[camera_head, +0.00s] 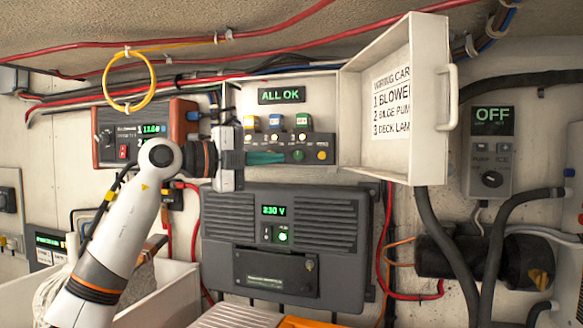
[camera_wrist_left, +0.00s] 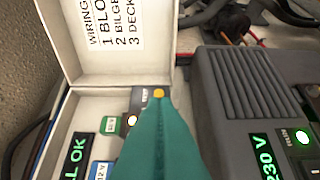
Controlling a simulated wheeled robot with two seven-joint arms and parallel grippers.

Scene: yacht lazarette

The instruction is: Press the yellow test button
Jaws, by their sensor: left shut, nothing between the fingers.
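The yellow test button (camera_head: 322,155) is small and round, at the right end of a dark panel (camera_head: 312,143) inside an open white box. My left gripper (camera_head: 284,157) has teal fingers, shut and empty, in front of this panel. In the head view its tip lies left of the button, with a gap in the picture. In the left wrist view the fingertips (camera_wrist_left: 158,100) line up with the yellow button (camera_wrist_left: 159,93), covering its lower edge. I cannot tell whether they touch it. A green display above the panel reads ALL OK (camera_head: 281,95). My right gripper is not in view.
The box's white lid (camera_head: 428,100) stands open at the right, with a wiring card inside. Coloured plugs (camera_head: 277,121) sit above the panel. A grey 230 V unit (camera_head: 340,220) is just below. A yellow ring (camera_head: 152,92) hangs upper left.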

